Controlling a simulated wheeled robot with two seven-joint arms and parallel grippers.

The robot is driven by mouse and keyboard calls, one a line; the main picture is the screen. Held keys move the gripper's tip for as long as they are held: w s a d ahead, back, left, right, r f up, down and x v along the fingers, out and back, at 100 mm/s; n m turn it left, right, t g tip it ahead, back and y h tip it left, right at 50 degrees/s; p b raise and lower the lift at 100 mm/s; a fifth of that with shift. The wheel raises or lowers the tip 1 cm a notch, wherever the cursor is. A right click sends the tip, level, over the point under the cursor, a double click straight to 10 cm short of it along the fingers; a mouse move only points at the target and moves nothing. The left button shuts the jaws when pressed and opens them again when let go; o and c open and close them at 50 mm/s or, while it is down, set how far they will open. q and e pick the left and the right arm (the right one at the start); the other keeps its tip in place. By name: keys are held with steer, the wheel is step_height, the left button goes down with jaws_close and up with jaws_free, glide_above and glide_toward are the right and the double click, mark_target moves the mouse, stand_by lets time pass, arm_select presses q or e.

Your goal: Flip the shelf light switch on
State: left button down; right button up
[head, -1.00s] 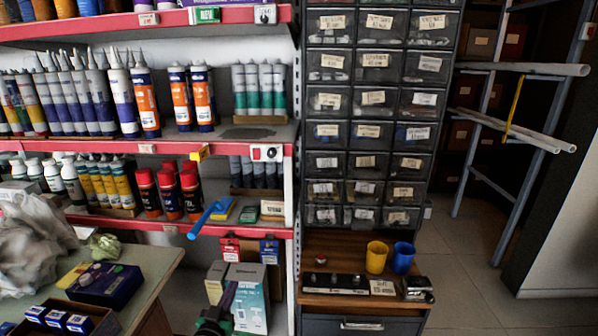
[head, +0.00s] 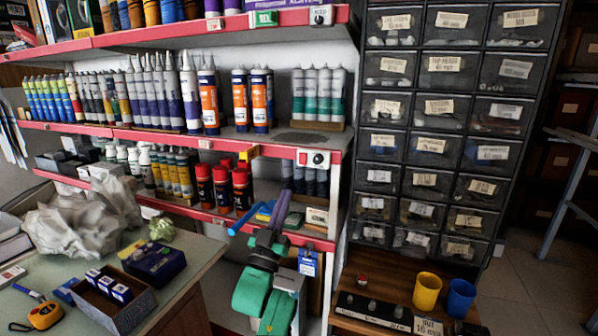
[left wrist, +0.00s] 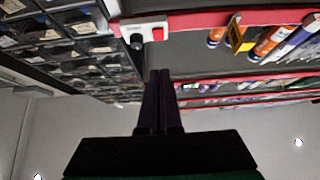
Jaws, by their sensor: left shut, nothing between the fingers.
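The shelf light switch (head: 313,159) is a small white box with a red part and a black knob, on the red edge of the middle shelf near its right end. The left wrist view also shows the switch (left wrist: 144,32), just beyond and slightly left of the fingertips. My left gripper (head: 282,197) is below and left of the switch in the head view, in front of the lower shelf. Its dark fingers (left wrist: 160,74) are together and empty, with a visible gap to the switch. Whether the switch is on or off I cannot tell. My right gripper is not in view.
A yellow tag (head: 246,152) hangs on the same shelf edge, left of the switch. A blue-handled brush (head: 246,218) juts from the lower shelf beside my gripper. A drawer cabinet (head: 440,130) stands to the right, with yellow and blue cups (head: 427,291) below.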

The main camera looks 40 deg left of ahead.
mark_target(302, 160)
arm_select(q)
steer(key=w+a+r, duration=0.1)
steer(key=w, duration=0.1)
steer(key=w+a+r+p, duration=0.1)
steer(key=w, duration=0.2)
steer(key=w+a+r, duration=0.1)
steer(key=w, duration=0.2)
steer(key=shift+w+r+p, duration=0.1)
steer(key=shift+r+p, duration=0.25)
steer(key=shift+r, duration=0.05)
steer(key=shift+w+a+f, duration=0.1)
steer(key=shift+w+f, duration=0.05)
steer(key=shift+w, duration=0.2)
